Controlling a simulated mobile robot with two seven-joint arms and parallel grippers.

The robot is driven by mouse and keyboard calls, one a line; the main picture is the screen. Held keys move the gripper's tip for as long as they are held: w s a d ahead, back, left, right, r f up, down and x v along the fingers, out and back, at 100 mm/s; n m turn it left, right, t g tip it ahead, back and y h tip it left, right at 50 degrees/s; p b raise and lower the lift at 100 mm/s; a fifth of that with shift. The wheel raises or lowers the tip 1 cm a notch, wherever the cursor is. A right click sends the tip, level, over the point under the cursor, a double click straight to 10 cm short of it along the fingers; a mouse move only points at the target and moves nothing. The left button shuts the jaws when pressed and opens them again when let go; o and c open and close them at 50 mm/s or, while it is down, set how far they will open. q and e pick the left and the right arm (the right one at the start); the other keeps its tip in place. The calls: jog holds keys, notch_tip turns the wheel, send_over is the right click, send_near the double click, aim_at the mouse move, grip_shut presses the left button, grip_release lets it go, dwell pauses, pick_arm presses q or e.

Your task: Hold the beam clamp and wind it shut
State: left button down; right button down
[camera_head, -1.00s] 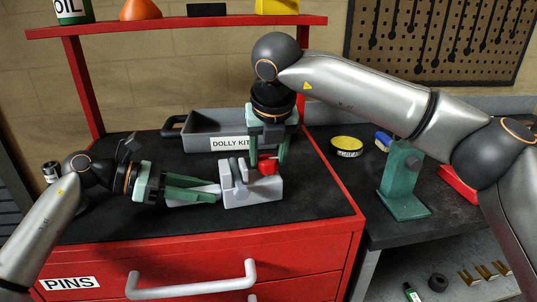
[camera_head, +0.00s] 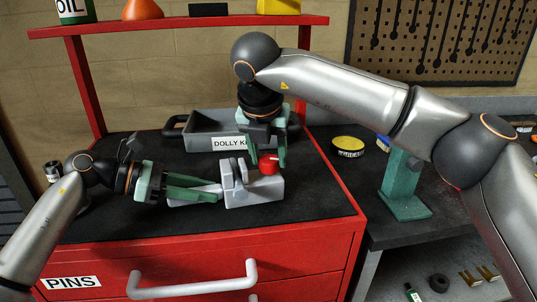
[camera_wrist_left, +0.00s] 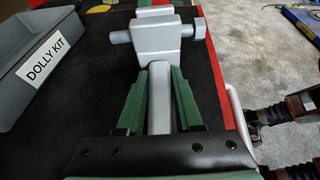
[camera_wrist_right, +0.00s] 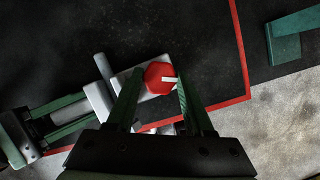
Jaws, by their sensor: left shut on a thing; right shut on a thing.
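The beam clamp (camera_head: 252,190) is a grey block with an upright jaw and a grey handle, on the black top of the red cabinet. A red knob (camera_head: 269,164) with a white mark sits on its right part. My left gripper (camera_head: 212,190) is shut on the clamp's handle; the left wrist view shows the handle (camera_wrist_left: 160,95) between its green fingers. My right gripper (camera_head: 267,155) comes down from above, its fingers either side of the red knob, shut on it; the right wrist view also shows the knob (camera_wrist_right: 158,76). The jaw gap is partly hidden.
A grey tray labelled DOLLY KIT (camera_head: 205,132) stands behind the clamp. A yellow-topped tin (camera_head: 347,145) and a green stand (camera_head: 403,190) are on the bench at the right. A red shelf (camera_head: 180,25) runs above. The cabinet top in front of the clamp is clear.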

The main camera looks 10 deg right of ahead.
jog(key=c, duration=0.6)
grip_release()
jog(key=shift+o, duration=0.2)
jog(key=shift+r, duration=0.1)
jog(key=v, duration=1.2)
pick_arm(q)
jog(key=shift+c, duration=2.4)
grip_release()
